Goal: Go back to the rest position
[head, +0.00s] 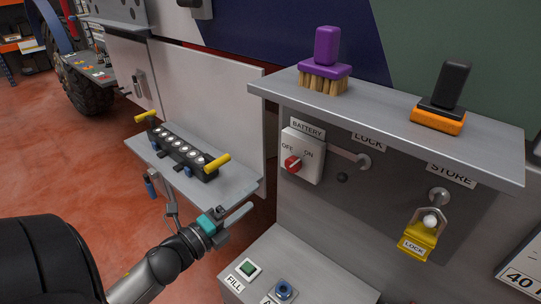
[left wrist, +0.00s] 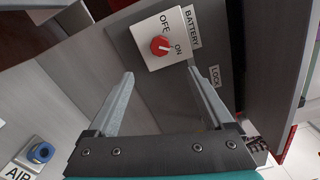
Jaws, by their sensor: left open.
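My left gripper (head: 209,196) is open and empty, in front of the truck's side, left of the battery switch box. In the left wrist view its two fingers (left wrist: 160,75) are spread apart with nothing between them. The battery switch is a white box with a red knob (head: 292,164), marked OFF and ON. The knob also shows in the left wrist view (left wrist: 160,45), beyond the fingertips and apart from them. Its pale pointer mark seems to face ON. My right gripper is in neither view.
A grey shelf (head: 385,110) overhangs the switch panel, carrying a purple brush (head: 325,70) and an orange-black brush (head: 440,108). A yellow lock tag (head: 419,240) hangs at right. A lower fold-out shelf (head: 232,181) holds a yellow-handled rack (head: 180,148). Green FILL (head: 248,268) and blue AIR (left wrist: 41,152) fittings sit below.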

